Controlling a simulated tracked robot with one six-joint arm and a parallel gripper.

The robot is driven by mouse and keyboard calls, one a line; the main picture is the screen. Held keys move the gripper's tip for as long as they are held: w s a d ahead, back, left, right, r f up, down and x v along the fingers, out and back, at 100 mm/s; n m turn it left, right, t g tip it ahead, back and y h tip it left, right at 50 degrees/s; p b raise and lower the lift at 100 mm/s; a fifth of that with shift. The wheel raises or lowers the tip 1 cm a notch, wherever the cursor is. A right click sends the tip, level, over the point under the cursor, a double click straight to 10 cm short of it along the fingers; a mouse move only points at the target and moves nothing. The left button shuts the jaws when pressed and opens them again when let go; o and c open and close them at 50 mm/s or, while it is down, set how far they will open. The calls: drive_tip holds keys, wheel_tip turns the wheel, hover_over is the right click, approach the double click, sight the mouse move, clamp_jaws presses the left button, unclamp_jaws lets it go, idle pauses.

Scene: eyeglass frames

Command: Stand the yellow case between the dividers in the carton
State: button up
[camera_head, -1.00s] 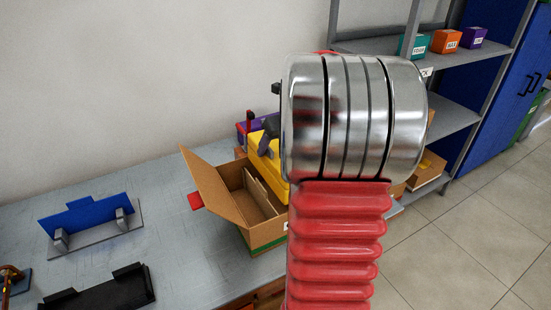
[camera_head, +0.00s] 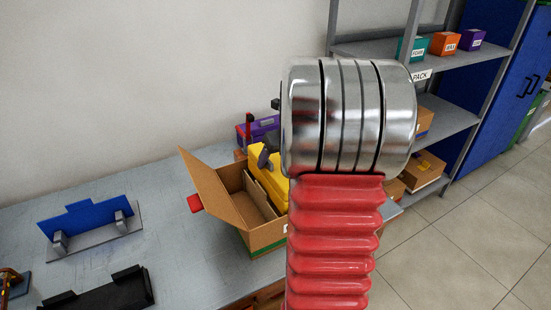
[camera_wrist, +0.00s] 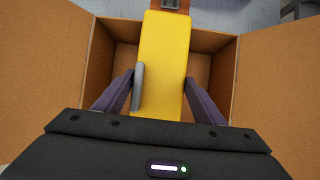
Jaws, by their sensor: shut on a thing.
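The yellow case (camera_head: 267,181) is at the open carton (camera_head: 268,238), its lower part hidden behind the carton's walls. My gripper (camera_wrist: 162,78) is shut on the case, with a dark finger on each side in the wrist view. There the case (camera_wrist: 165,50) is long and narrow, over the carton's opening, with a grey strip along its left side. A cardboard divider (camera_head: 262,199) shows in the carton, left of the case in the head view. My arm hides the carton's right side, so I cannot tell whether the case touches the bottom.
A purple box (camera_head: 263,128) stands behind the carton. A blue holder (camera_head: 85,216) and a black tray (camera_head: 104,294) lie on the table (camera_head: 165,195) at the left. A raised flap (camera_head: 212,188) stands on the carton's left. Shelves (camera_head: 440,50) stand at the right.

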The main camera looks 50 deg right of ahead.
drive_tip(key=shift+f, duration=0.55)
drive_tip(key=o, duration=2)
drive_tip(key=shift+o, duration=0.2)
drive_tip(key=shift+r, duration=0.5)
drive_tip(key=v, duration=1.2)
drive_tip(key=shift+r, duration=0.1)
